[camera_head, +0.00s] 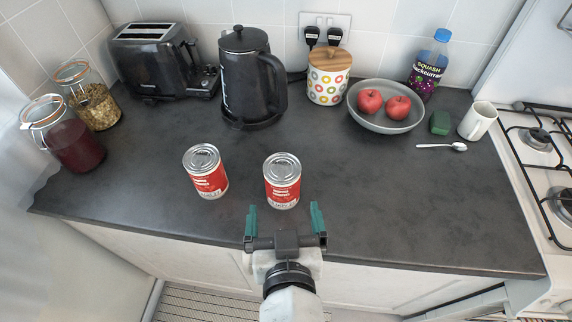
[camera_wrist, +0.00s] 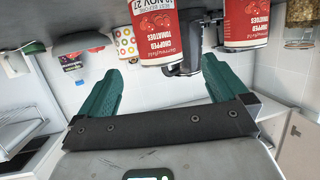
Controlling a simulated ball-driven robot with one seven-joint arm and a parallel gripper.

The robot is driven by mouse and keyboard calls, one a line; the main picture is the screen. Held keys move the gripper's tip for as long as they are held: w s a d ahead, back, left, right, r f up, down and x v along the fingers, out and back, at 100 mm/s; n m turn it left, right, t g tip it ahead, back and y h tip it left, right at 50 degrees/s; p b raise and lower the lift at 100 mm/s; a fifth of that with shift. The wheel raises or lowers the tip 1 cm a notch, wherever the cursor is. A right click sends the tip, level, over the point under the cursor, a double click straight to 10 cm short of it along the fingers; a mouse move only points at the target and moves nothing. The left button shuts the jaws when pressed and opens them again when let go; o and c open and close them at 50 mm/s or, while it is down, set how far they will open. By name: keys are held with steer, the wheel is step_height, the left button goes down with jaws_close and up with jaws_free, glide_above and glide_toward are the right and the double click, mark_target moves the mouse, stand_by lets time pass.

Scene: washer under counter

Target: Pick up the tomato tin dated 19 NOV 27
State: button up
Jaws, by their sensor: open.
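Two red-and-white tomato tins with silver lids stand upright on the dark counter (camera_head: 350,215). The right tin (camera_head: 282,182) is straight beyond my gripper (camera_head: 284,212); the left tin (camera_head: 206,172) is a little further left. In the wrist view, which is upside down, the nearer tin (camera_wrist: 157,42) lies just ahead between the fingers. Its label shows a date ending "NOV 27", but the day is not clearly readable. The other tin (camera_wrist: 245,30) is right there, with its date cut off by the frame. My gripper's green fingers are open and empty, pointing at the right tin.
A kettle (camera_head: 247,80), toaster (camera_head: 160,62) and two jars (camera_head: 95,100) stand behind and left. The counter's front right is clear.

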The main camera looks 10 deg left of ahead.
mark_target(283, 174)
steer(key=p+x, duration=0.1)
steer(key=x, duration=0.5)
steer(key=shift+r, duration=0.15)
steer(key=x, duration=0.1)
steer(key=p+x, duration=0.1)
steer(key=x, duration=0.2)
steer(key=shift+w+r, duration=0.1)
steer(key=shift+r, duration=0.2)
steer(key=shift+w+f+p, duration=0.25)
steer(key=shift+w+p, duration=0.05)
steer(key=shift+w, duration=0.15)
steer(key=c, duration=1.1)
steer(key=shift+r, duration=0.1)
steer(key=shift+c, duration=0.9)
